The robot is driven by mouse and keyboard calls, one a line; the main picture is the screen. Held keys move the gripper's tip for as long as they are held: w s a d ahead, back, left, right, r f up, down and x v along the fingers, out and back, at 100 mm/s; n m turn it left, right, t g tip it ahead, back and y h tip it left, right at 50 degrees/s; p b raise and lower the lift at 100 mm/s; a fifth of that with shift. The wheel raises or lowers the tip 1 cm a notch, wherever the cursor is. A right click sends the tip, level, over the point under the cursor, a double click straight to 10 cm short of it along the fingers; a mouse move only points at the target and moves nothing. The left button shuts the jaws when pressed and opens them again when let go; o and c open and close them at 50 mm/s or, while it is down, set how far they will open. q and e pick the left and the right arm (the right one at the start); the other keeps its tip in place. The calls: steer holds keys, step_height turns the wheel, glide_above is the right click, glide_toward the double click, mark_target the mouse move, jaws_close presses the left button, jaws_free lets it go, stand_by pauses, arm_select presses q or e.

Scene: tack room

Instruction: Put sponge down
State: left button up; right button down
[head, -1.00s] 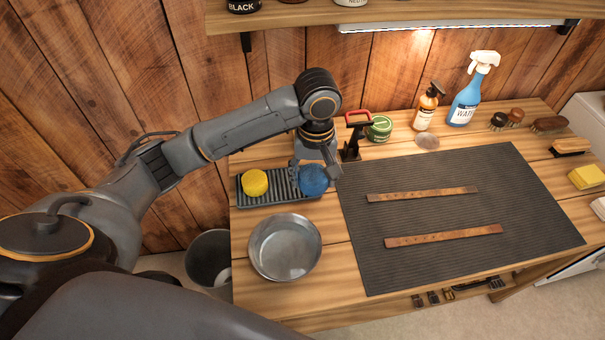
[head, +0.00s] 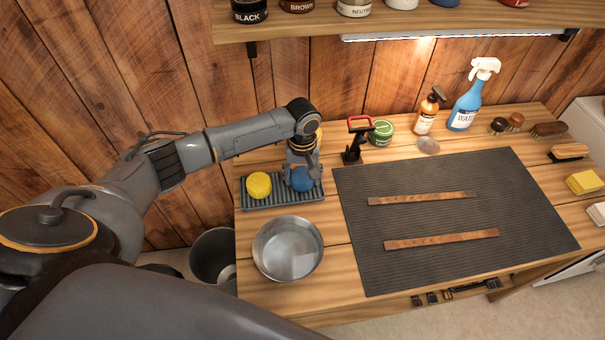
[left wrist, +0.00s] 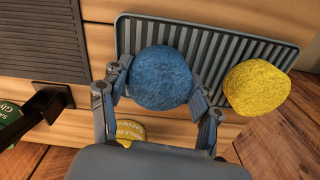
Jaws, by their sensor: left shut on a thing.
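The blue round sponge (head: 302,180) is between the fingers of my left gripper (head: 302,175), at the right part of the grey ribbed tray (head: 284,200). In the left wrist view the fingers (left wrist: 160,84) close on both sides of the blue sponge (left wrist: 162,78), with the tray (left wrist: 228,38) directly beneath. I cannot tell whether the sponge touches the ribs. A yellow round sponge (head: 258,185) lies on the tray's left part, apart from the blue one; it also shows in the left wrist view (left wrist: 257,88). My right gripper is not in view.
A metal bowl (head: 287,248) stands in front of the tray. A red-handled tool (head: 357,138) and a green tin (head: 382,132) stand to the right. A dark mat (head: 450,215) holds two leather straps. A yellow-labelled tin (left wrist: 131,131) is close behind my gripper.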

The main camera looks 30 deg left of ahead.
mark_target(303, 175)
arm_select(q)
steer(key=shift+f, duration=0.1)
steer(key=o, duration=0.8)
steer(key=shift+o, duration=0.2)
step_height(303, 175, up, 12)
steer(key=b, duration=0.2)
jaws_close()
stand_by(1.0)
